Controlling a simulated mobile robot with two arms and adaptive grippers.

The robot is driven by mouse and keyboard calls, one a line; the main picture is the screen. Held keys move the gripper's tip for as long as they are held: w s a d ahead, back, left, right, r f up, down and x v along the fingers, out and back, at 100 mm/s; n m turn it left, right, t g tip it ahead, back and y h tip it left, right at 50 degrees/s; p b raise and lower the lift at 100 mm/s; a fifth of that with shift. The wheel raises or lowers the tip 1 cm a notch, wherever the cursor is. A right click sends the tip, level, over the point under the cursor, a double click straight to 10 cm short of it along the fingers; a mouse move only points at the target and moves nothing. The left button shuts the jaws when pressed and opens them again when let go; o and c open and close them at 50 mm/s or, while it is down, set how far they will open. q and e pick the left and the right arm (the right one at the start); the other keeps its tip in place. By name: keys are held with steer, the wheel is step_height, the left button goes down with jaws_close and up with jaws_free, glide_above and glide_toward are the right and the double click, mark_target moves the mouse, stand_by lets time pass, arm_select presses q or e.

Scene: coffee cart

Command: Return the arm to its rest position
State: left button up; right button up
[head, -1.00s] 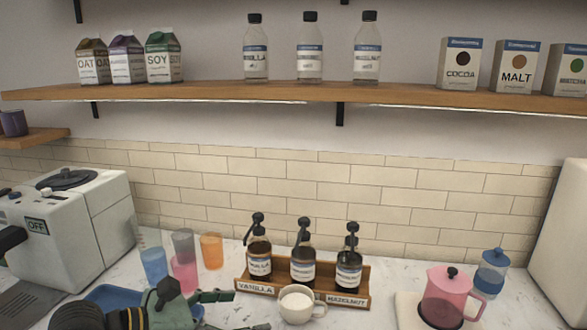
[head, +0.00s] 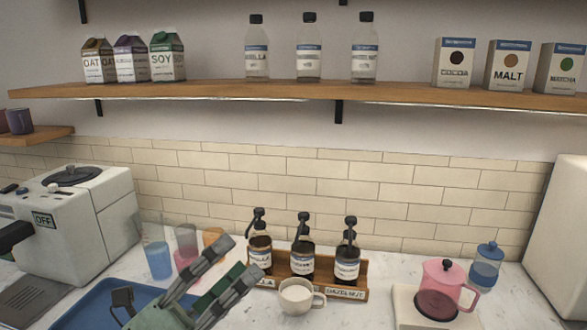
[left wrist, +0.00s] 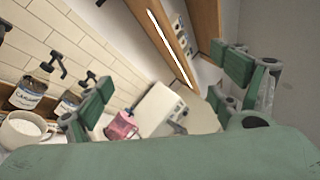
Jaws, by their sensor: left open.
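My left gripper (head: 228,278) comes in at the bottom left of the head view, raised in front of the cups and the syrup rack, with its fingers pointing up and right. Its two fingers are apart and nothing is between them. In the left wrist view the green-padded fingers (left wrist: 165,82) also stand wide apart with only the room behind them. A white cup (head: 297,297) stands on the counter in front of the syrup rack, to the right of the gripper and apart from it in the head view. My right gripper is in neither view.
A rack (head: 330,292) holds pump bottles. Several plastic cups (head: 158,260) stand behind the gripper, partly hidden. A blue tray (head: 85,312) lies below left. A white machine (head: 75,225) stands left. A pink pot (head: 443,290) and a blue jar (head: 487,265) stand right.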

arm_select(q)
steer(key=w+a+f+n+t+y, duration=0.3)
steer(key=a+n+t+y, duration=0.55)
steer(key=n, duration=0.65)
steer(key=s+a+f+n+g+y, duration=0.1)
steer(key=a+f+n+g+y, duration=0.4)
steer(key=f, duration=0.3)
steer(key=s+a+f+n+g+y, duration=0.1)
steer(key=a+f+n+g+y, duration=0.25)
steer(key=f+n+y, duration=0.35)
steer(key=s+f+n+g+h, duration=0.1)
steer(key=s+f+n+g, duration=0.65)
steer(key=f, duration=0.75)
steer(key=s+d+f+m+g+h, duration=0.1)
steer(key=s+d+f+g, duration=0.1)
steer(key=s+f, duration=0.35)
steer(key=s+d+f+g+h, duration=0.2)
steer(key=s+d, duration=0.1)
steer(key=s, duration=0.6)
step_height(320, 180, down, 31)
steer(key=s+g+b, duration=0.1)
steer(key=g+b, duration=0.1)
steer(key=b, duration=0.3)
steer(key=s+a+f+b, duration=0.3)
steer(key=s+f+b, duration=0.1)
steer(key=s+f, duration=1.3)
step_height(320, 180, down, 3)
steer(key=shift+s+f+m+g, duration=0.1)
steer(key=shift+s+m+g, duration=0.1)
steer(key=shift+m+g, duration=0.2)
